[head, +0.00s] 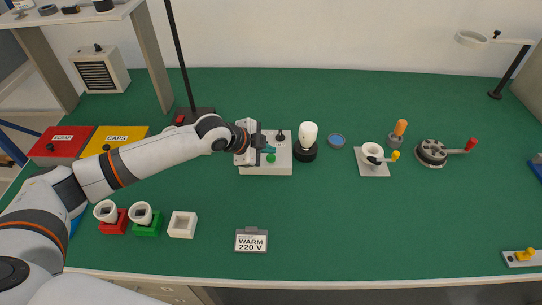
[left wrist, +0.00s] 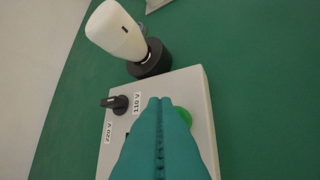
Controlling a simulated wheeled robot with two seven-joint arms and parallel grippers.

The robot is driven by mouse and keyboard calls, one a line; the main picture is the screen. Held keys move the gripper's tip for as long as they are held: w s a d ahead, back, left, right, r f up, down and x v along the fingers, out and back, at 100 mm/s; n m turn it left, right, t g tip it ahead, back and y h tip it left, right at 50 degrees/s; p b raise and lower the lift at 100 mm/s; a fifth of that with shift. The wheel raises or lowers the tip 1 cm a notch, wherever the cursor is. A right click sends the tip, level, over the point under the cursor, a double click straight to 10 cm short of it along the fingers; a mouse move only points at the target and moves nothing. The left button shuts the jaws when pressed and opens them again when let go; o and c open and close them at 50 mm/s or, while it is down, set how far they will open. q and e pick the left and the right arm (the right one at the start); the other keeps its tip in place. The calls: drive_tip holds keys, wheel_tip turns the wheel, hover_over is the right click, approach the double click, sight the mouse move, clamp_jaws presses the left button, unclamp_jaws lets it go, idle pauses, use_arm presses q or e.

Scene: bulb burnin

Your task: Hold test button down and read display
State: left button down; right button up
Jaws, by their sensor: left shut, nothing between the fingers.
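The pale test box (head: 280,169) stands in the middle of the green bench. Its green button (head: 271,158) also shows in the left wrist view (left wrist: 183,115), partly hidden by my fingers. A black knob (left wrist: 114,103) on the box sits between labels reading 220 V and 110 V. A white bulb (head: 308,134) stands upright in a black socket (head: 305,152) beside the box. My left gripper (head: 268,151) is shut and empty, its teal fingers over the box beside the button; I cannot tell whether they touch it. No display reading is legible. My right gripper is out of view.
A card reading WARM 220 V (head: 252,241) stands near the front. SCRAP (head: 60,142) and CAPS (head: 115,137) bins are left. The front right bench is mostly clear.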

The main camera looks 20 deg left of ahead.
use_arm(q)
drive_tip(key=shift+f, duration=0.2)
drive_tip(key=shift+f, duration=0.2)
drive_tip(key=shift+f, duration=0.5)
idle(0.7)
idle(1.5)
drive_tip(key=shift+r, duration=0.1)
drive_tip(key=shift+r+p, duration=0.8)
drive_tip(key=shift+p, duration=0.1)
